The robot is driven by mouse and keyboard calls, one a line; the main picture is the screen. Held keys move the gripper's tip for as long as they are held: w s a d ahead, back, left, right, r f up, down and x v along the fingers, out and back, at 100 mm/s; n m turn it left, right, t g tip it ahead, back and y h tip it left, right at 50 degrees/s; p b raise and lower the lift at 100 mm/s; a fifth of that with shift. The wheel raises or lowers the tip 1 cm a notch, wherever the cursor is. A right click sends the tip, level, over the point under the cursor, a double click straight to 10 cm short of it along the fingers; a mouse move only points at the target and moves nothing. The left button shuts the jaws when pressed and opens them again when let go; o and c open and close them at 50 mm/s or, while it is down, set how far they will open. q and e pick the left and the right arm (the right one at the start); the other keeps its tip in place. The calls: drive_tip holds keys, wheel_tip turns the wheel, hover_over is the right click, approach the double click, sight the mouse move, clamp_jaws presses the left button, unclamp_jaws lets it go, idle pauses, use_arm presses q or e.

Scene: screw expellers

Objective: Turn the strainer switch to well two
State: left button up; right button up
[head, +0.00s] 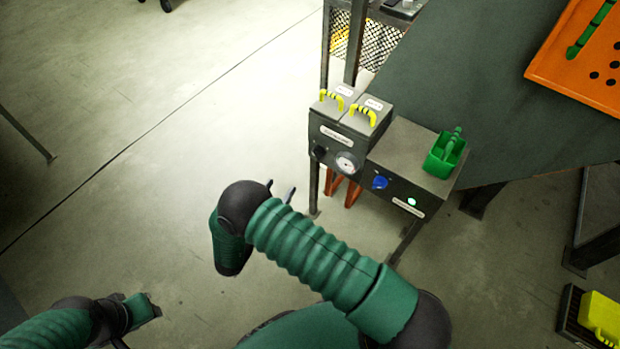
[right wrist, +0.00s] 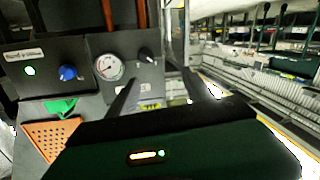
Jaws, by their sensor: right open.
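A dark box with two grey lids (head: 349,112) and yellow handles stands near the table. On its front are a black knob (head: 319,151) and a round gauge (head: 347,162). A blue knob (head: 380,182) sits on the adjoining panel. The labels are too small to read, so I cannot tell for sure which knob is the strainer switch. My right gripper (head: 281,189) is open and empty, apart from the box, to the lower left of the black knob. The right wrist view shows the black knob (right wrist: 147,56) beyond the fingers. My left gripper (head: 150,305) is low at left, its jaws unclear.
A dark table (head: 470,75) with an orange perforated tray (head: 565,72) is behind. A yellow container (head: 600,318) is at lower right. The floor at left is largely clear.

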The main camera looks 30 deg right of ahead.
drive_tip(key=s+f+h, duration=0.1)
drive_tip(key=s+f, duration=0.1)
drive_tip(key=b, duration=0.5)
approach(315, 156)
drive_tip(key=shift+g, duration=0.3)
drive_tip(key=x, duration=0.8)
drive_tip(key=shift+w, duration=0.15)
drive_tip(key=shift+w+d+r, duration=0.15)
drive_tip(key=shift+w+d, duration=0.05)
drive_tip(key=shift+d, duration=0.25)
drive_tip(key=shift+a, duration=0.1)
drive_tip(key=shift+c, duration=0.8)
use_arm(q)
drive_tip(key=f, duration=0.5)
drive_tip(key=shift+s+d+f, duration=0.2)
drive_tip(key=shift+d+f, duration=0.1)
drive_tip(key=shift+d, duration=0.05)
use_arm(e)
clamp_jaws()
